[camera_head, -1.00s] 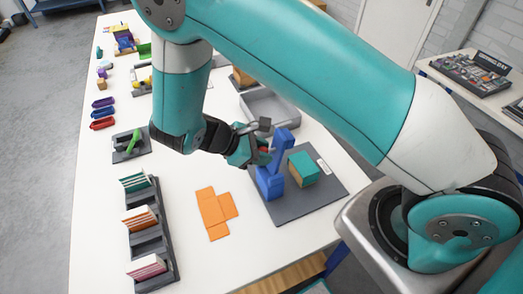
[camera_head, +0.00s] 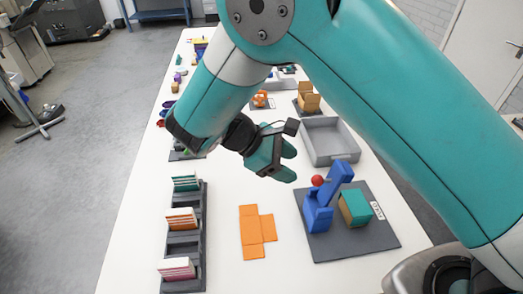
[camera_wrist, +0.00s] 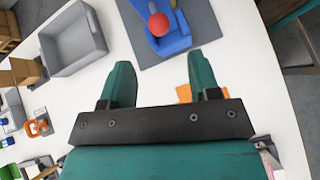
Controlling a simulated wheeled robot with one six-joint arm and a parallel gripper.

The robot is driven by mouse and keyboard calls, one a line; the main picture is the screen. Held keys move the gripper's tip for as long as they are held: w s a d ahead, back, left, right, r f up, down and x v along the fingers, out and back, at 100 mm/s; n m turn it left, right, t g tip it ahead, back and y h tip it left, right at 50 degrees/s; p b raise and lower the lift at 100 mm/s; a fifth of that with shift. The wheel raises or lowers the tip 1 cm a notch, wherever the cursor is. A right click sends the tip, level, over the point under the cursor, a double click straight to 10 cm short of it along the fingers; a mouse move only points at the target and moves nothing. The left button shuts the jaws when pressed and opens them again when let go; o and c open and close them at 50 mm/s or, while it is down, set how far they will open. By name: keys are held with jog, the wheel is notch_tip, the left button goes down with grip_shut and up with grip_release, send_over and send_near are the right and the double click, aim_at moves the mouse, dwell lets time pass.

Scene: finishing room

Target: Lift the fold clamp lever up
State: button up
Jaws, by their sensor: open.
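The blue fold clamp (camera_head: 320,212) stands on a dark grey base plate (camera_head: 350,244), with a slanted blue arm and a red ball knob (camera_head: 317,181) on the side toward my gripper. The clamp (camera_wrist: 172,42) and its knob (camera_wrist: 158,24) also show at the top of the wrist view. Whether the lever is raised or lowered I cannot tell. My gripper (camera_head: 290,165) is open and empty, left of and apart from the knob. In the wrist view its two teal fingers (camera_wrist: 163,65) are spread, with the knob beyond their tips.
A teal-topped box (camera_head: 355,207) sits on the plate right of the clamp. A flat orange blank (camera_head: 256,233) lies to the left. A slotted dark rack (camera_head: 184,246) holds cards farther left. A grey tray (camera_head: 330,140) stands behind the plate. White table is clear between blank and rack.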

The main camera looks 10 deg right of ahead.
jog(key=p+v, duration=0.3)
jog(key=v, duration=0.5)
jog(key=d+r+m+t+y+b, duration=0.2)
jog(key=d+y+b, duration=0.3)
jog(key=d+b, duration=0.25)
jog(key=s+a+m+y+b, duration=0.1)
jog(key=s+m+y+b, duration=0.3)
jog(key=s+y, duration=0.5)
jog(key=s+b, duration=0.1)
jog(key=s, duration=0.8)
jog(key=shift+s+a+f+m, duration=0.15)
jog(key=shift+a+m, duration=0.15)
jog(key=shift+a, duration=0.05)
